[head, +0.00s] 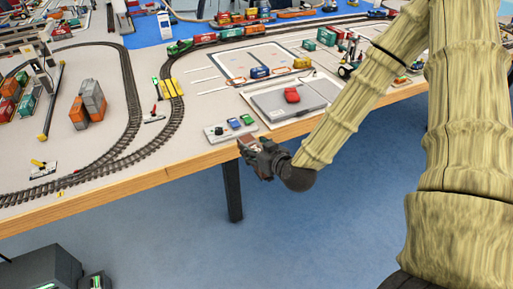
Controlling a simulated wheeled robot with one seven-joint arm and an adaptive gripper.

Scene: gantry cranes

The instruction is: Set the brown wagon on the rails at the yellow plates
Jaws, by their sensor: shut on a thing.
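My gripper (245,147) is at the table's front edge, near the middle of the view. It is shut on a small brownish thing, which looks like the brown wagon (255,143); the jaws hide most of it. The yellow plates (171,88) lie at the curved rails (166,131), to the upper left of my gripper and well apart from it. A green signal post stands just left of the plates.
Stacked orange and grey containers (94,98) stand inside the left loop. A train with a green engine (180,47) is on the rails beyond the plates.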

